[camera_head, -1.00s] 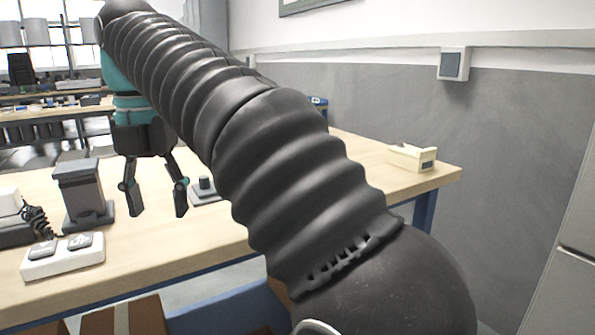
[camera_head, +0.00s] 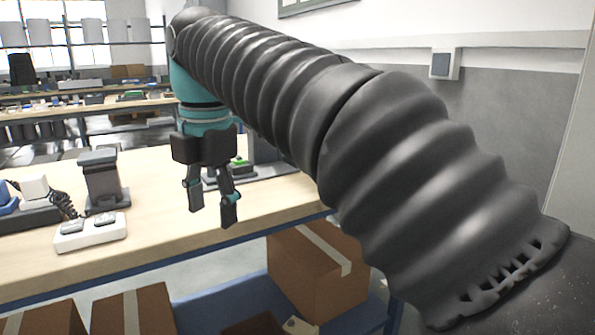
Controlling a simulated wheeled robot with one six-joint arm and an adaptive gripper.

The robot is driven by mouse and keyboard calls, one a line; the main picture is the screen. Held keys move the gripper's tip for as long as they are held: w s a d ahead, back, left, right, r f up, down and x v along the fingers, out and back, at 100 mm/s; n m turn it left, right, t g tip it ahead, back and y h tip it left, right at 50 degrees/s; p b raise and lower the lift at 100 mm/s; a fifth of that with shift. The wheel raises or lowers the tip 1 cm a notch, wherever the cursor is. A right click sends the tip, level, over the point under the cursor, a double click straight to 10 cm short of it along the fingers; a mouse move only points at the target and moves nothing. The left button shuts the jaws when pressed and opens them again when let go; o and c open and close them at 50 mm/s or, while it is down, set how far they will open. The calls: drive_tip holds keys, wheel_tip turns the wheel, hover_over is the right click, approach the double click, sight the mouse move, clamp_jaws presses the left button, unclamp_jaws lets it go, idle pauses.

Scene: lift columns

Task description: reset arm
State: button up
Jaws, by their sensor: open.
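My gripper (camera_head: 214,207) hangs from the teal wrist of my arm (camera_head: 300,100) and points down. Its two dark fingers are apart, with nothing between them. It is above the front part of the wooden workbench (camera_head: 160,237), to the right of the white switch box. My black ribbed arm crosses the picture from top centre to lower right and hides the right part of the bench.
On the bench stand a white two-switch box (camera_head: 91,232), a dark grey stand (camera_head: 102,182) and a device with a coiled cord (camera_head: 38,205). A green-topped item (camera_head: 240,163) lies behind my gripper. Cardboard boxes (camera_head: 318,270) sit on a blue shelf below.

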drive_tip(key=s+d+f+m+t, duration=0.15)
drive_tip(key=d+f+m, duration=0.25)
drive_tip(key=d+m, duration=0.45)
drive_tip(key=s+d+f+m+t, duration=0.15)
drive_tip(key=d+f+m, duration=0.25)
drive_tip(key=d+m, duration=0.4)
drive_tip(key=s+d+f+m+t, duration=0.1)
drive_tip(key=s+d+f+m, duration=0.8)
drive_tip(key=d+f+m, duration=0.3)
wheel_tip(320, 180, down, 2)
drive_tip(key=shift+f+m+t+h, duration=0.2)
drive_tip(key=shift+m+t+h, duration=0.15)
drive_tip(key=shift+m, duration=0.3)
drive_tip(key=shift+w, duration=0.1)
